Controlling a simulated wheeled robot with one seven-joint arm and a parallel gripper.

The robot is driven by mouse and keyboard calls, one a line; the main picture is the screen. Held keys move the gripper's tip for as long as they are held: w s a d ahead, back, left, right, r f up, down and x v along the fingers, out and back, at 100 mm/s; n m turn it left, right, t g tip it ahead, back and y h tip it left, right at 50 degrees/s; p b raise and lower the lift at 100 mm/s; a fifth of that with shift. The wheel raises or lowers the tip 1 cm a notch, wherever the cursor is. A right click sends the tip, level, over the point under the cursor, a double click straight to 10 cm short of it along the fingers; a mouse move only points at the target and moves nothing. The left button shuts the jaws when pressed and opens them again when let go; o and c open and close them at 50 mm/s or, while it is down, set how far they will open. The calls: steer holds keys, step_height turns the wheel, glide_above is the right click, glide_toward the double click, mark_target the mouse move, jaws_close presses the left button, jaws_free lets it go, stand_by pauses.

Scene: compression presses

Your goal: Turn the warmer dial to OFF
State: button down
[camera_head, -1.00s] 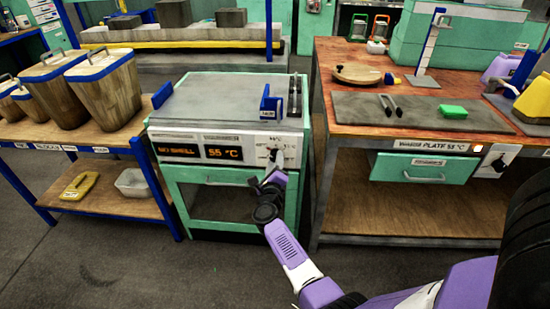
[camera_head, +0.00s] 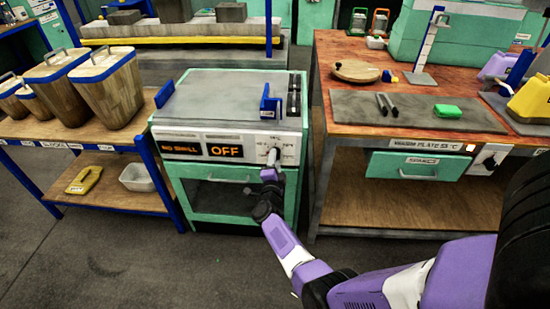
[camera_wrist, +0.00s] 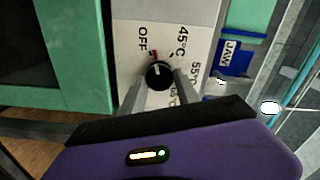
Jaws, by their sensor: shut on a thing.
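The warmer (camera_head: 235,175) is a green cabinet with a white front panel and a grey top. Its display (camera_head: 226,151) reads OFF, beside a sign that looks like "NO SHELL". In the wrist view the black dial (camera_wrist: 159,74) sits on a white panel marked OFF, 45°C, 55°C and a partly hidden higher mark. The dial's pointer, with a red tip, points up toward the OFF side, between the OFF and 45°C labels. My gripper (camera_wrist: 160,86) is shut on the dial, one finger on each side. In the head view my gripper (camera_head: 272,164) is at the panel's right part.
A blue bracket (camera_head: 270,103) stands on the warmer top above the dial. A workbench (camera_head: 420,230) with a warm plate is on the right. A blue-framed shelf (camera_head: 120,195) with wooden bins is on the left. The floor in front is clear.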

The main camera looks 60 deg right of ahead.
steer(key=shift+n+p, duration=0.4)
steer(key=shift+n, duration=0.8)
steer(key=shift+f, duration=0.1)
steer(key=c, duration=0.9)
jaws_free()
steer(key=p+v, duration=0.3)
steer(key=v, duration=0.5)
steer(key=shift+w, duration=0.1)
